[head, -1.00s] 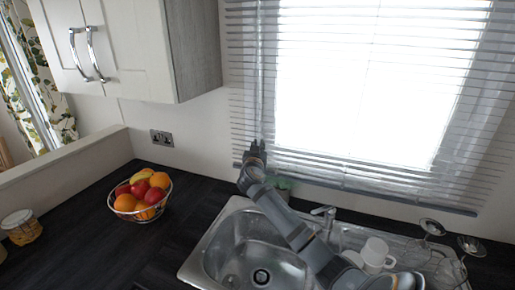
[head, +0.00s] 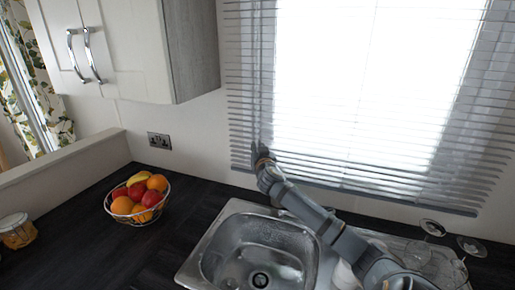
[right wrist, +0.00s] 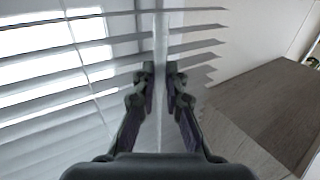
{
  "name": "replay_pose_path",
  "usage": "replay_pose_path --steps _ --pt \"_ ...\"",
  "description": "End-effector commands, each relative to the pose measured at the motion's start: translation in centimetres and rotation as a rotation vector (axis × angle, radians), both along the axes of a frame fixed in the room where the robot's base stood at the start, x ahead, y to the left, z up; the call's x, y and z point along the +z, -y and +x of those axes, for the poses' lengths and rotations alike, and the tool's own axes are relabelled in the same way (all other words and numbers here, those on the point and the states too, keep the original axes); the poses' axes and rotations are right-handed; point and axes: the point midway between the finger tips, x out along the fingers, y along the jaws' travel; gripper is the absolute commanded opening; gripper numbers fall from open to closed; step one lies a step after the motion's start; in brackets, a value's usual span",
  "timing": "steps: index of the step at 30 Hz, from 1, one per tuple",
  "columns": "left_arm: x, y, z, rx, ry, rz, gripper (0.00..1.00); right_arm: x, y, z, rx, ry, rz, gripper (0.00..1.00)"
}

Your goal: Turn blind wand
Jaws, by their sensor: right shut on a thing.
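The blind (head: 300,172) hangs over the bright window with its slats lowered. The blind wand (right wrist: 161,50) is a thin, pale upright rod in front of the slats at the blind's left side, clearest in the right wrist view. My right gripper (head: 257,148) is at the blind's lower left in the head view. In the right wrist view its two fingers (right wrist: 160,72) are closed around the wand, one on each side. The wand runs above and below the fingertips. My left gripper is in neither view.
Below the blind is a steel sink (head: 262,243), with my right arm reaching across its right part. A wire bowl of fruit (head: 137,203) stands on the dark worktop to the left. A wall cupboard (head: 120,50) hangs at upper left.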

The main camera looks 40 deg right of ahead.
Motion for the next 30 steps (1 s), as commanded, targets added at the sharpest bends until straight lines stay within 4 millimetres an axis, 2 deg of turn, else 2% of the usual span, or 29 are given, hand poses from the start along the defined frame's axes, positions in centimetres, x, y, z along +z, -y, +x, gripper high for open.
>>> replay_pose_path --steps 1,5,6,20,23,30 --pt "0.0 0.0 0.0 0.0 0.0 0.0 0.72 -0.1 0.0 0.0 0.0 0.0 0.002 0.15" --pt "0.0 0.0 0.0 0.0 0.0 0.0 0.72 -0.1 0.0 0.0 0.0 0.0 0.001 0.33" --pt "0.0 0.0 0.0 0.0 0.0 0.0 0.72 0.0 0.0 0.0 -0.001 0.0 0.001 0.34" --pt "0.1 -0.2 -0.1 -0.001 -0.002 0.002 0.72 0.0 0.0 0.0 -0.015 0.001 0.002 0.34" --pt "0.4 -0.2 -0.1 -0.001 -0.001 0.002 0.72 0.1 -0.2 0.1 -0.058 0.003 0.007 0.34" --pt "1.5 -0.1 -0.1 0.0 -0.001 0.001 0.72 0.2 -0.6 0.5 -0.279 0.001 0.01 0.34"
